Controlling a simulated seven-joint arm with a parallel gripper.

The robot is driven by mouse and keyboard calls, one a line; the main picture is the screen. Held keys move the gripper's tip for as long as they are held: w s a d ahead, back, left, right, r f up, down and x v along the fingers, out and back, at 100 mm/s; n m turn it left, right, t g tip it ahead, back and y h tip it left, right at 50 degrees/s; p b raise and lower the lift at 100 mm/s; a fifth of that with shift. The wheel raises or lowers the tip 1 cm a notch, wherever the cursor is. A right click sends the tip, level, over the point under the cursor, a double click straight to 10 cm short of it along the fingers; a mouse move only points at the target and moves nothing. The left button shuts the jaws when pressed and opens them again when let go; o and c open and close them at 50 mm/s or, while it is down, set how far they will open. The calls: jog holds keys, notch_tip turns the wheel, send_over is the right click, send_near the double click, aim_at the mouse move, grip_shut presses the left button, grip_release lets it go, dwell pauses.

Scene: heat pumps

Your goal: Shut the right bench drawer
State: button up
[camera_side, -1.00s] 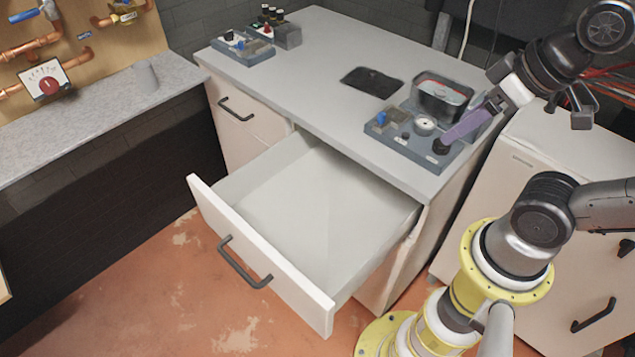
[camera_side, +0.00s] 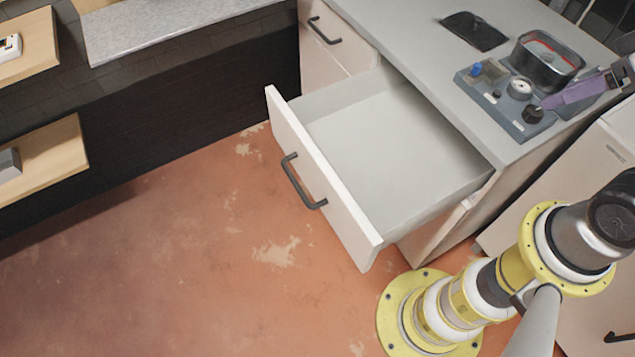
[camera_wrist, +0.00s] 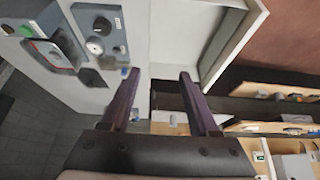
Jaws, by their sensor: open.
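The right bench drawer (camera_side: 322,192) is pulled well out from the grey-topped bench. It has a white front with a dark bar handle (camera_side: 302,182), and its inside looks empty. Part of the open drawer also shows at the top of the wrist view (camera_wrist: 238,48). My gripper (camera_side: 560,98) has purple fingers and is at the bench's right end, by the grey control panel, apart from the drawer. In the wrist view my gripper (camera_wrist: 159,75) has its two fingers spread with nothing between them. In the side view the gripper is partly cut off at the right edge.
The left bench drawer (camera_side: 326,30) is shut. A dark flat plate (camera_side: 474,31) lies on the bench top. The reddish floor (camera_side: 190,270) before the drawer is clear. Wooden shelves (camera_side: 40,160) stand at left.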

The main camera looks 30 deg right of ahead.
jog(key=shift+s, duration=0.1)
jog(key=shift+c, duration=1.2)
jog(key=w+r+n, duration=0.1)
jog(key=w+r, duration=0.1)
jog(key=w+r+n, duration=0.1)
jog(key=w+r, duration=0.1)
jog(key=shift+d+r, duration=0.1)
jog(key=shift+r, duration=0.2)
grip_shut()
jog(key=w+a+n+g, duration=0.3)
jog(key=w+a+n, duration=0.4)
jog(key=w+a, duration=0.5)
jog(key=w+a+f+n+g+h, duration=0.1)
jog(key=w+a+f+n, duration=0.2)
jog(key=a+f, duration=0.55)
jog(key=w+a+f+n+g+h, duration=0.1)
jog(key=w+a+f+n, duration=0.2)
jog(key=a+f, duration=0.6)
jog(key=s+a+f+n+h, duration=0.2)
jog(key=s+a+f+n, duration=0.1)
jog(key=s+a+f, duration=0.75)
jog(key=w+d+f, duration=0.1)
jog(key=d+f, duration=0.8)
jog(key=f, duration=0.1)
jog(key=shift+w+d+f+g, duration=0.2)
jog(key=shift+w+f+g, duration=0.1)
jog(key=shift+f, duration=0.1)
